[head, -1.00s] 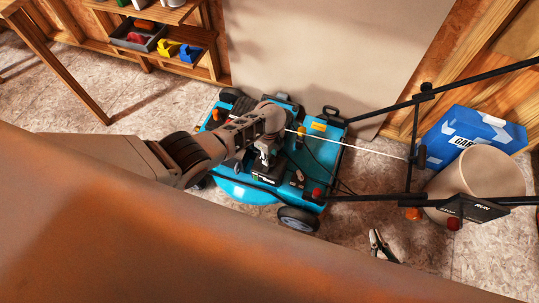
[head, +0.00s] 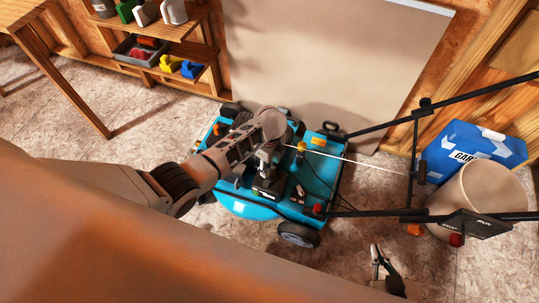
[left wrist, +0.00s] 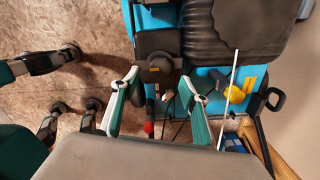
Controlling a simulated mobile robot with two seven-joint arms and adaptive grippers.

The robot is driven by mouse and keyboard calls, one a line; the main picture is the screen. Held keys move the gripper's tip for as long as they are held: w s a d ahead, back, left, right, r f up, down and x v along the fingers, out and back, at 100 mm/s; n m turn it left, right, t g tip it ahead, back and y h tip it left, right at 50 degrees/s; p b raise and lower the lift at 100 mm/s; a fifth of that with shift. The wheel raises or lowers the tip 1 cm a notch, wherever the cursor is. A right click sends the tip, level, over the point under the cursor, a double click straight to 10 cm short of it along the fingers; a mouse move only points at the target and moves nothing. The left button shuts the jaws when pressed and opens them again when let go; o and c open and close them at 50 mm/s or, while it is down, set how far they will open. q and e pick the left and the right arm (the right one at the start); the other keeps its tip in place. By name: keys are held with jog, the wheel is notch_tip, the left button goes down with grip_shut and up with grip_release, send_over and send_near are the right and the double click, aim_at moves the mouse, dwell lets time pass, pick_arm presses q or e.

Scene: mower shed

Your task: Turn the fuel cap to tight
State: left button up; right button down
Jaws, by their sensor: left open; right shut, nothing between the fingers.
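The blue mower (head: 250,208) stands on the floor with its handle reaching right; it also shows in the left wrist view (left wrist: 160,17). My left gripper (left wrist: 160,78) is open over its engine deck, fingers apart on either side of a dark part with a yellow label (left wrist: 154,68); I cannot tell if they touch it. I cannot say for certain which part is the fuel cap. A yellow knob (left wrist: 236,94) lies right of the fingers and a red knob (left wrist: 149,128) shows between them, lower down. My right gripper (head: 377,255) is shut and empty, low right of the mower.
Black handle bars (head: 385,126) and a white cord (head: 350,159) cross the right side. A beige bucket (head: 475,195) and a blue box (head: 470,150) stand beyond them. A pale panel (head: 320,60) leans behind the mower. Shelves (head: 190,45) stand at upper left.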

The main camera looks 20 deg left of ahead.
aim_at(270, 173)
pick_arm(q)
notch_tip(270, 173, up, 7)
dwell(0.3)
dwell(0.5)
jog(key=shift+s+f, duration=0.1)
